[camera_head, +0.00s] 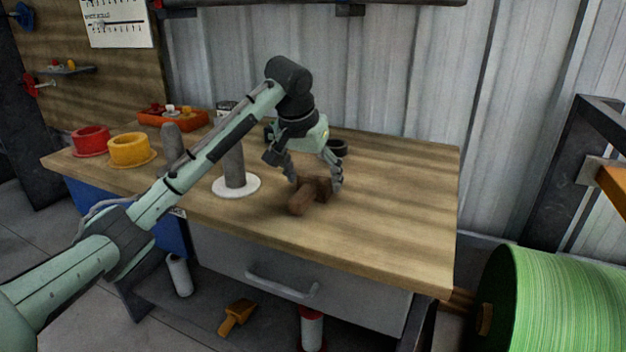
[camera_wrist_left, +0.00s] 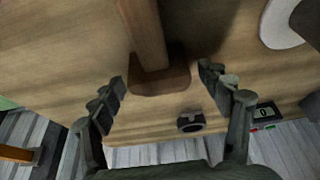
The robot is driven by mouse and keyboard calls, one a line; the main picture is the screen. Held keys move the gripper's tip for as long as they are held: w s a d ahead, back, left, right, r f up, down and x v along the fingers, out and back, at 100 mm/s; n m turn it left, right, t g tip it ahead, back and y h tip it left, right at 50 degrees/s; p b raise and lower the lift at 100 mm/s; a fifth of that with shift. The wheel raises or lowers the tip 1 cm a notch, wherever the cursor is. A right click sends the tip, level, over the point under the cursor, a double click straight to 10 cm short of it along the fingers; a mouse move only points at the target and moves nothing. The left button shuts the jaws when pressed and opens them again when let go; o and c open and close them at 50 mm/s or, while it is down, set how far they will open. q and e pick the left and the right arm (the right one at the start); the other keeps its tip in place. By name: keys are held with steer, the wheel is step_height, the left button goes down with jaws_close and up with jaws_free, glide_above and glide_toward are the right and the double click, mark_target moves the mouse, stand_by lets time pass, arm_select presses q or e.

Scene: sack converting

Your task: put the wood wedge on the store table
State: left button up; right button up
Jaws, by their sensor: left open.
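A brown wooden piece (camera_head: 301,201), which looks like the wood wedge, is at the wood-topped table (camera_head: 400,215), right of a grey post on a white disc. In the left wrist view the brown piece (camera_wrist_left: 150,45) shows as a bar meeting a wider block. My left gripper (camera_head: 316,182) is over it, pointing down, with its fingers on either side. In the left wrist view the left gripper (camera_wrist_left: 165,84) is open, with gaps between the fingers and the wood. I cannot tell which table is the store table. My right gripper is not in view.
The grey post (camera_head: 234,165) stands close left of the gripper. A black ring (camera_head: 338,148) lies behind it. The table's right part is clear. A green roll (camera_head: 565,300) is at lower right.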

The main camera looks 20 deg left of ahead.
mark_target(313, 176)
arm_select(q)
steer(key=v, duration=0.5)
steer(key=shift+s+r, duration=0.1)
steer(key=shift+r, duration=0.3)
steer(key=p+v, duration=0.1)
steer(key=v, duration=0.5)
steer(key=shift+p, duration=0.35)
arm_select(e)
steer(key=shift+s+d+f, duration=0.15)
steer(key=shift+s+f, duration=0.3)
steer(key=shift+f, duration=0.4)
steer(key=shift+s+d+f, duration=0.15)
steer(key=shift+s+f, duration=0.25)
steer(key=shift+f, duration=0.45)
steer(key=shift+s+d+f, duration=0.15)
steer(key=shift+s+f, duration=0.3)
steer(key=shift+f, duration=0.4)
